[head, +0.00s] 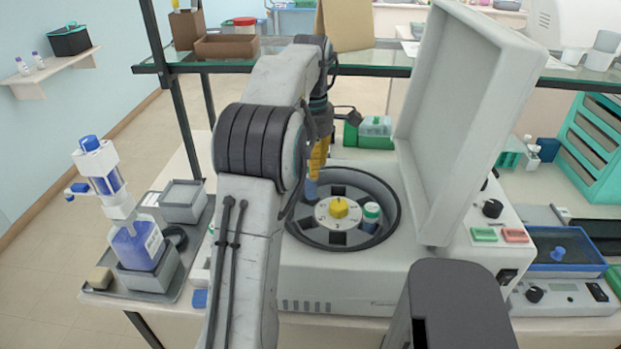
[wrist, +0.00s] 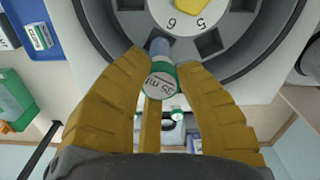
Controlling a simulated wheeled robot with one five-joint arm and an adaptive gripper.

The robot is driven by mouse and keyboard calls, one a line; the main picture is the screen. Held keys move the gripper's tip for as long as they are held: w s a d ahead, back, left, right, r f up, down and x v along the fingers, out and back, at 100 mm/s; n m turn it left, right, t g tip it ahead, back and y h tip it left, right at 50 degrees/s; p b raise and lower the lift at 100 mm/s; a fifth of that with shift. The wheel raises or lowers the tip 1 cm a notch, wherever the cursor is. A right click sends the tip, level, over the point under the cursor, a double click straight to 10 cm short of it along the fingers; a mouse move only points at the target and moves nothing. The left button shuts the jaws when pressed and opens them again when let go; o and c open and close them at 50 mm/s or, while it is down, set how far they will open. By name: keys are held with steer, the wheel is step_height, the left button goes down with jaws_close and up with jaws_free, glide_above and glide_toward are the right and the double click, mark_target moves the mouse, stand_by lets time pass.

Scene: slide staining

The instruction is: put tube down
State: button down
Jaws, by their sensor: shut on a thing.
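My gripper (head: 318,160) has yellow fingers and is shut on a tube with a green and white cap (wrist: 162,85), marked "50 ml". In the head view the tube's blue body (head: 311,189) shows below the fingers, at the left back part of the open centrifuge's bowl. I cannot tell whether it touches a slot. The centrifuge rotor (head: 326,208) has a numbered disc, a yellow centre knob (head: 338,207) and several dark slots. Another tube with a green and white cap (head: 371,211) sits in a right-hand slot. My arm hides part of the bowl's left side.
The raised centrifuge lid (head: 462,110) stands to the right of the bowl. A glass shelf (head: 375,62) runs behind. A bottle with a dispenser (head: 138,243) stands on a tray at left. A green rack (head: 375,128) stands behind the bowl.

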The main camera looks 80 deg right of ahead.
mark_target(311, 183)
steer(key=shift+f+b, duration=0.3)
steer(key=shift+f, duration=1.75)
steer(key=shift+f, duration=0.1)
steer(key=shift+f, duration=0.35)
steer(key=c, duration=1)
jaws_free()
step_height(311, 183, up, 13)
steer(key=p, duration=0.3)
steer(key=shift+f, duration=0.2)
steer(key=shift+r+p, duration=0.15)
steer(key=shift+p, duration=0.15)
steer(key=shift+w, duration=0.15)
